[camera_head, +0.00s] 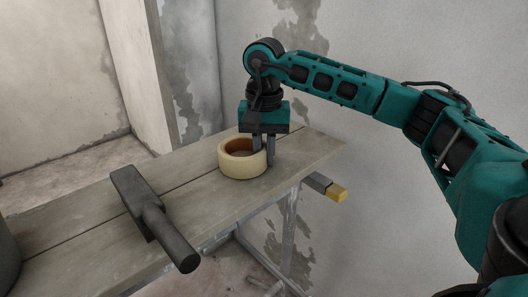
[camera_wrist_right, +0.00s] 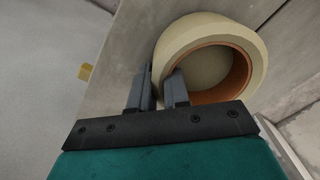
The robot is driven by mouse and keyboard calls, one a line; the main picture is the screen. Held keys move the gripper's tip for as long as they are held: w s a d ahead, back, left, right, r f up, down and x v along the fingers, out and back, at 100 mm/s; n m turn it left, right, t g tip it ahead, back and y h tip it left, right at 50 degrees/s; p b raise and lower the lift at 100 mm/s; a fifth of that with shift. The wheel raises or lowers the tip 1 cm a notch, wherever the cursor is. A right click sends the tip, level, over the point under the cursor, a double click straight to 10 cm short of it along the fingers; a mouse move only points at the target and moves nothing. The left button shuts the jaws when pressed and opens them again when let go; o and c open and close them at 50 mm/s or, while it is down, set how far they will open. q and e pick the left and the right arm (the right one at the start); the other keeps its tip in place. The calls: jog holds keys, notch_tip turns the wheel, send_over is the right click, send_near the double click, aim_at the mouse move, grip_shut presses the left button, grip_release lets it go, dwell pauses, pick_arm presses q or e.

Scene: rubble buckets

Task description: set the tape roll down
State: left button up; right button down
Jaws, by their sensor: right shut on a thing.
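The tape roll (camera_head: 236,164) is cream outside with an orange-brown core, and it is at the right part of the plank bench top (camera_head: 185,190), lying flat. My right gripper (camera_head: 263,158) points down and is shut on the roll's right wall, one finger inside the ring and one outside. The right wrist view shows the same roll (camera_wrist_right: 208,32) with its wall between the fingers (camera_wrist_right: 160,88). The roll looks at or very near the planks; I cannot tell whether it touches them. My left gripper is not in view.
A dark mallet-like tool (camera_head: 150,212) lies on the bench left of the roll, its handle towards the front edge. A dark rounded container (camera_head: 8,255) is cut off at the left. A yellow-tipped bar (camera_head: 328,187) sticks out under the bench's right end. Walls stand behind.

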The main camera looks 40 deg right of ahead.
jog(key=shift+f, duration=0.15)
jog(key=c, duration=1.1)
grip_release()
notch_tip(320, 180, up, 11)
jog(key=shift+r+p, duration=0.1)
jog(key=shift+p, duration=0.4)
jog(key=shift+r, duration=0.55)
